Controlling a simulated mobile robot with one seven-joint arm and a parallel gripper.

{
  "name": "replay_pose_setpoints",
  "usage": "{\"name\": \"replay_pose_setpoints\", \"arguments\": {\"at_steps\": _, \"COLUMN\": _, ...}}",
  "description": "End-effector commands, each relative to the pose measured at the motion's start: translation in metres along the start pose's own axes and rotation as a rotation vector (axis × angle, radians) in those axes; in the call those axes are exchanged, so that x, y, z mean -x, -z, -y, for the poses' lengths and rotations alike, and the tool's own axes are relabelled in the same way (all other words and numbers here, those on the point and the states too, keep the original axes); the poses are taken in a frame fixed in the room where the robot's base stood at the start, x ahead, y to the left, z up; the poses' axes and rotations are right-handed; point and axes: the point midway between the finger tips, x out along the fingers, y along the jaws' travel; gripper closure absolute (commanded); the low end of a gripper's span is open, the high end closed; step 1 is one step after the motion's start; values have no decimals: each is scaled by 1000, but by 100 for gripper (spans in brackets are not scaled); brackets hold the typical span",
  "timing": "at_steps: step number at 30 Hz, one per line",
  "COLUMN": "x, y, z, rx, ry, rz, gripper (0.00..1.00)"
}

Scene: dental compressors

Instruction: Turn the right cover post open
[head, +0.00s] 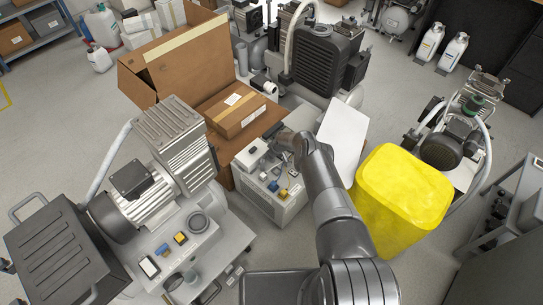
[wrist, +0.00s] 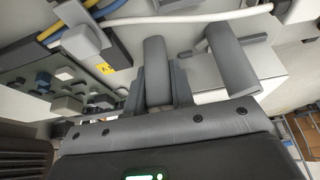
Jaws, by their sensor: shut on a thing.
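My gripper (head: 284,138) is at the back top of a small light-grey compressor unit (head: 268,207) in the middle of the head view. In the wrist view its two dark-grey fingers (wrist: 195,50) reach up from the palm. The jaws are shut on a part that I take to be the right cover post; the fingers and my arm hide most of it. The post's angle cannot be told. The unit's top carries small blue and yellow parts, which also show at the left of the wrist view. A white panel (head: 342,137) stands just right of my forearm.
A yellow bin (head: 402,198) stands close right of my arm. An open cardboard box (head: 190,62) with a smaller carton (head: 235,110) is behind left. A large compressor (head: 150,190) fills the left front. Pale and yellow hoses cross the top of the wrist view.

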Motion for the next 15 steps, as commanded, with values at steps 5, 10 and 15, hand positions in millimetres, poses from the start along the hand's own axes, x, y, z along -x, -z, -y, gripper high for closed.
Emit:
{"name": "replay_pose_setpoints", "arguments": {"at_steps": 5, "x": -1, "y": 0, "z": 3, "rx": -45, "ry": -17, "rz": 4, "gripper": 100}}
{"name": "replay_pose_setpoints", "arguments": {"at_steps": 10, "x": -1, "y": 0, "z": 3, "rx": -166, "ry": -68, "rz": 5, "gripper": 100}}
{"name": "replay_pose_setpoints", "arguments": {"at_steps": 15, "x": -1, "y": 0, "z": 2, "rx": -284, "ry": -116, "rz": 6, "gripper": 100}}
